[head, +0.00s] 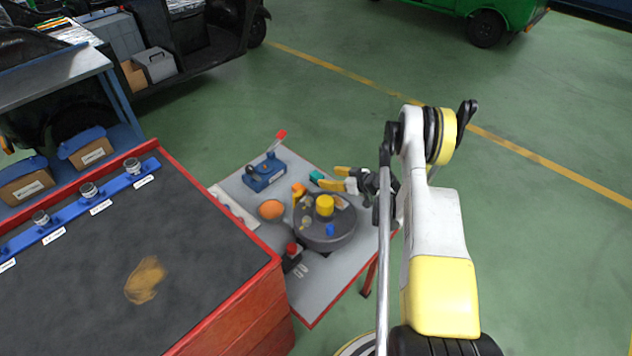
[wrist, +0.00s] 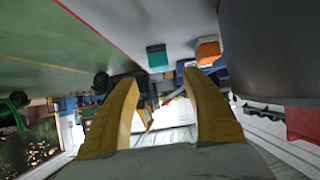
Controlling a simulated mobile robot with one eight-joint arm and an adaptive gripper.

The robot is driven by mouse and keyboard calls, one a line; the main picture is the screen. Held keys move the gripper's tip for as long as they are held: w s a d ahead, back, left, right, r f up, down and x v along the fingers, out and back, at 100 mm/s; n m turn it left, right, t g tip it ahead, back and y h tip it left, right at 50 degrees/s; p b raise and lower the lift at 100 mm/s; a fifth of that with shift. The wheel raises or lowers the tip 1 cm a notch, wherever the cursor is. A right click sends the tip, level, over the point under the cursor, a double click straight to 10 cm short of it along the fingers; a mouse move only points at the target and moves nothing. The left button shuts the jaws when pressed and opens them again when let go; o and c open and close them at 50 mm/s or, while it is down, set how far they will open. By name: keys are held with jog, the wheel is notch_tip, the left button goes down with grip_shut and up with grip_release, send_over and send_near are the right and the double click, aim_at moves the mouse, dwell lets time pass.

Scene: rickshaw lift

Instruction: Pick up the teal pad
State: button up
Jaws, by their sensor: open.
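The teal pad (head: 316,176) is a small block on the grey table (head: 340,283), near its far right edge. In the wrist view the teal pad (wrist: 157,58) shows just beyond the fingertips, roughly between them across the picture and above them. My gripper (head: 334,178) reaches over the table from the right, with its yellow fingers pointing left at the pad. In the wrist view my gripper (wrist: 160,82) is open, with nothing between its fingers. A small gap seems to separate the fingertips from the pad.
A dark round turntable (head: 340,238) with a yellow cylinder (head: 325,205) stands just in front of my gripper. An orange block (head: 298,190) is close to the pad.

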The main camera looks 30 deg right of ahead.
aim_at(320, 177)
jog(key=b+x, duration=0.1)
jog(key=x, duration=0.3)
jog(key=b+x, duration=0.1)
jog(key=x, duration=0.3)
jog(key=shift+f+b, duration=0.3)
jog(key=shift+b, duration=0.1)
jog(key=shift+s+r, duration=0.1)
grip_shut()
